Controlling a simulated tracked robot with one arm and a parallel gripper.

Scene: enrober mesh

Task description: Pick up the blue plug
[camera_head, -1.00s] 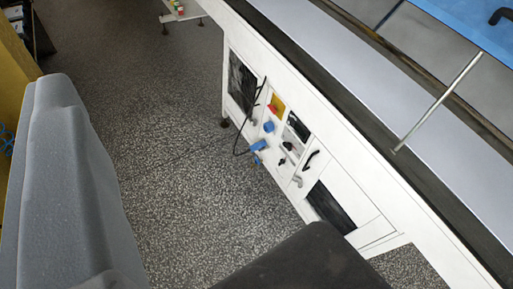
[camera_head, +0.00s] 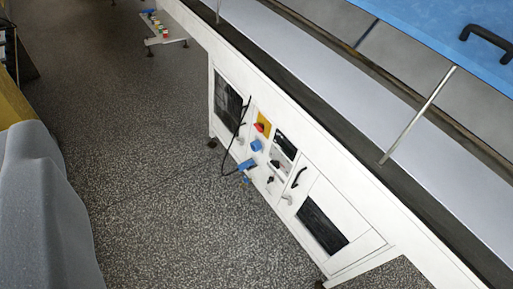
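The blue plug (camera_head: 246,165) is small and far off on the front of the white machine (camera_head: 345,205). A black cable (camera_head: 223,160) loops down the panel to it. It appears to sit in a socket on the panel, but it is too small to tell how it is seated. A separate blue fitting (camera_head: 256,145) is just above it, and another small blue piece shows just below. My gripper's fingers cannot be made out in this view. A large grey rounded shape at the left edge is close to the camera, apart from the plug.
A yellow and red switch (camera_head: 261,124), black handles and dark windows are on the same panel. A metal rod (camera_head: 418,115) and a blue cover (camera_head: 450,30) are at the upper right. Speckled floor (camera_head: 150,170) in front of the panel is clear.

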